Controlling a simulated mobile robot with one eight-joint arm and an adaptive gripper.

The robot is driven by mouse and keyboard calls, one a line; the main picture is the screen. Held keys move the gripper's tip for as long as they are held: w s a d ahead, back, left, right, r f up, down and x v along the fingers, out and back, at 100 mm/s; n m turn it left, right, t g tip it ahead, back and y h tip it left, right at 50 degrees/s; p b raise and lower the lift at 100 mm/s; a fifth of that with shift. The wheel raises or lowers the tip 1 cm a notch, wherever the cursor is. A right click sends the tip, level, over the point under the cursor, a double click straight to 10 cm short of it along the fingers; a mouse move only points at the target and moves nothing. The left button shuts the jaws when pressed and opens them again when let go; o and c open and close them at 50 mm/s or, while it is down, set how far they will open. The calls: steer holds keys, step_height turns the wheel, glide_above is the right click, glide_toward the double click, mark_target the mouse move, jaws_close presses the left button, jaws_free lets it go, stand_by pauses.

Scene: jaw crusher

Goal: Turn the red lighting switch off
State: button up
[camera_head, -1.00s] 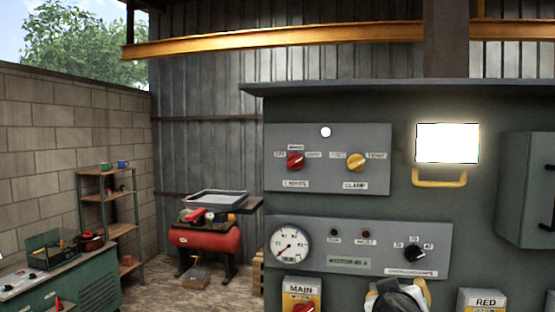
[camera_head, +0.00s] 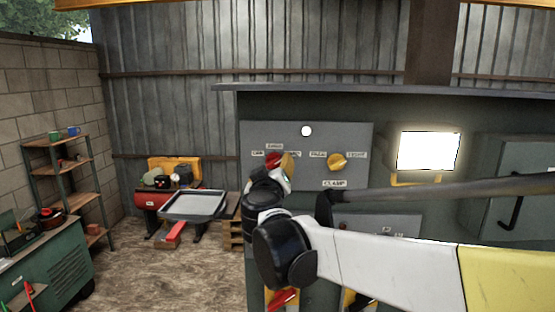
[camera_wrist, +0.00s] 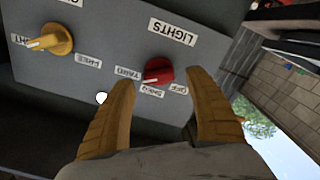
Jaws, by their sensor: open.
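The red lights switch (camera_wrist: 159,70) is a round knob on a grey panel (camera_wrist: 215,50), under the LIGHTS label in the upside-down wrist view. Its white mark points left, toward the YARD side; the OFF label is at its lower right. My gripper (camera_wrist: 161,77) is open, its yellow fingers on either side of the knob in that view; whether they touch it I cannot tell. In the head view the red switch (camera_head: 272,157) is partly hidden by my gripper (camera_head: 287,163).
A yellow clamp knob (camera_head: 337,162) sits right of the switch on the same panel. A lit lamp (camera_head: 428,151) and a grey box (camera_head: 510,190) are further right. A shelf (camera_head: 65,185) and a tray (camera_head: 195,204) stand to the left.

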mark_target(274, 164)
steer(key=shift+w+d, duration=0.1)
steer(key=shift+w, duration=1.7)
steer(key=shift+s, duration=0.1)
steer(key=c, duration=1.2)
